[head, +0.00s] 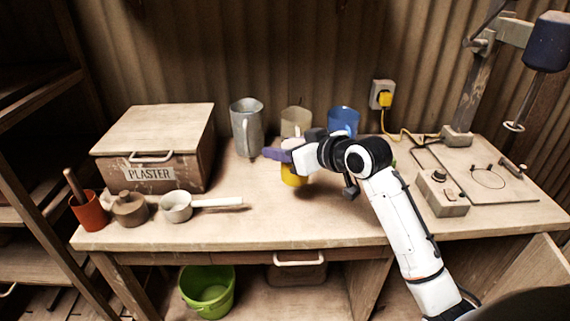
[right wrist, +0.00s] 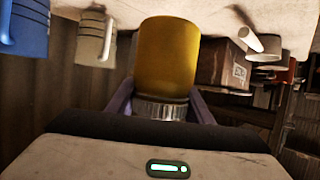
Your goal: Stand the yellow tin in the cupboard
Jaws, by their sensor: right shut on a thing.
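The yellow tin (head: 293,178) shows below my right gripper (head: 279,153), over the workbench and in front of the mugs. In the right wrist view the tin (right wrist: 168,55) is a yellow cylinder with a grey ribbed end between the purple fingers of my right gripper (right wrist: 160,108), which is shut on it. I cannot tell whether the tin touches the bench top. Under the bench at the right is what looks like the cupboard, with a wooden door (head: 537,272) standing open; its inside is mostly hidden. My left gripper is not in view.
A metal jug (head: 246,128), a beige mug (head: 296,122) and a blue mug (head: 343,121) stand behind the tin. A plaster box (head: 152,150), white pan (head: 177,207), brown pot (head: 130,209) and orange cup (head: 87,210) are left. A control box (head: 441,194) is right. The front middle bench is clear.

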